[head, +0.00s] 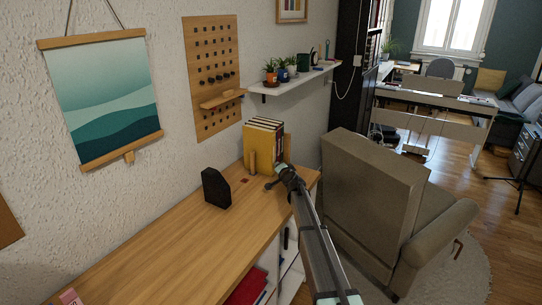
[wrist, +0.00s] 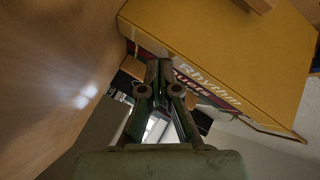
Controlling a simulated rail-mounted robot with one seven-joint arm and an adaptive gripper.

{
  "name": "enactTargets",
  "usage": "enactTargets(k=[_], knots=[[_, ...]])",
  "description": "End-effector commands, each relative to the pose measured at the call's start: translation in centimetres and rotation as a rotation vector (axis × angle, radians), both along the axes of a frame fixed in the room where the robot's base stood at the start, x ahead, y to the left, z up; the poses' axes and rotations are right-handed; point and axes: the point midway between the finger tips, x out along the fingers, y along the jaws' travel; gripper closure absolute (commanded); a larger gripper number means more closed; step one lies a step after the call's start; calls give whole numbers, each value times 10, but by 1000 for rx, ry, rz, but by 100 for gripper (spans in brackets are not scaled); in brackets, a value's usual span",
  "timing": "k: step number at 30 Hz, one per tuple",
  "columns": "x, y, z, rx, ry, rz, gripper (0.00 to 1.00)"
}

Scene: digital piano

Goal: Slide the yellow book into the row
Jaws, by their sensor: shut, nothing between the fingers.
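A row of yellow-covered books (head: 262,147) stands upright near the far end of the wooden cabinet top, against the wall. In the wrist view a large yellow book (wrist: 225,45) fills the upper right, with a dark spine lettered "Rhythm" and, partly hidden, "uets". I cannot tell which book in the row is the task's one. My gripper (head: 270,186) is low over the cabinet top, in front of the row. Its fingers (wrist: 158,66) are shut and empty, close beside the spine side; contact cannot be told.
A black block (head: 215,188) stands left of my gripper on the cabinet top (head: 165,255). A wall shelf with small plants (head: 295,80) hangs above right. An armchair (head: 370,190) stands close on the right.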

Motion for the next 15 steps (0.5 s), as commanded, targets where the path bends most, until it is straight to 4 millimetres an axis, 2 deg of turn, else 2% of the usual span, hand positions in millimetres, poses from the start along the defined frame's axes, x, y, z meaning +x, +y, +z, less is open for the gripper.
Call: enactTargets(k=[15], knots=[[4, 6, 0, -1, 0, 1, 100]])
